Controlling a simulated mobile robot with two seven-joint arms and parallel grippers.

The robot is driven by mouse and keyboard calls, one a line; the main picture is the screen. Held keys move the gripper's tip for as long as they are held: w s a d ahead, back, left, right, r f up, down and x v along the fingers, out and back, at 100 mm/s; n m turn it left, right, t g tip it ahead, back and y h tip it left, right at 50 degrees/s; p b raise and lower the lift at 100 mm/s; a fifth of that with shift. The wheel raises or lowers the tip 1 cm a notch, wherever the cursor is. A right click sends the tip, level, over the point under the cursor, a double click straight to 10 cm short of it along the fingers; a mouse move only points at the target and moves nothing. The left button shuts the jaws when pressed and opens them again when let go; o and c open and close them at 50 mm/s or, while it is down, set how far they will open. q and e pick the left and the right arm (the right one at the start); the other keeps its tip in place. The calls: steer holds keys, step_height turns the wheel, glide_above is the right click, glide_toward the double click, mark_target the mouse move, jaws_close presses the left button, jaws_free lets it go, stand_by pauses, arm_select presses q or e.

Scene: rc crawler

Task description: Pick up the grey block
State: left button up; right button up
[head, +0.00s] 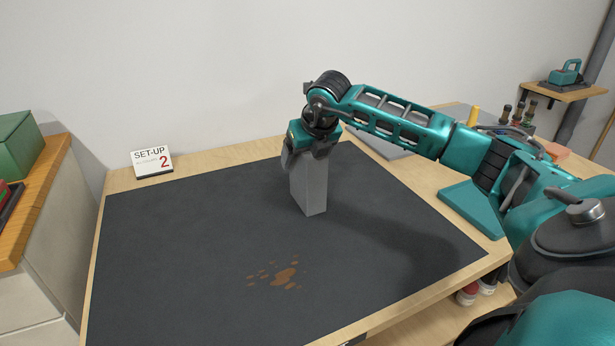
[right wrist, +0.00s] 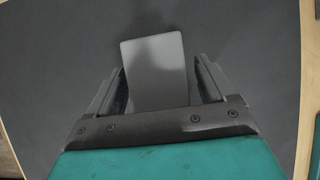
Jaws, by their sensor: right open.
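The grey block (head: 309,190) stands upright on the dark mat, toward the back of the table. My right gripper (head: 305,165) is above it, pointing down, with its fingers around the block's upper part. In the right wrist view the top of the grey block (right wrist: 155,68) lies between the two fingers of the right gripper (right wrist: 162,85). The jaws are open, with a narrow gap on each side of the block. The gripper hides part of the block's top in the head view. My left gripper is in neither view.
The dark mat (head: 190,240) is mostly clear, with brown spots (head: 284,276) near its front middle. A "SET-UP 2" sign (head: 152,161) stands at the back left. A teal object (head: 472,208) and several tools (head: 518,114) are at the right.

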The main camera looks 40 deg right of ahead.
steer(key=shift+f, duration=0.15)
jaws_close()
stand_by(0.9)
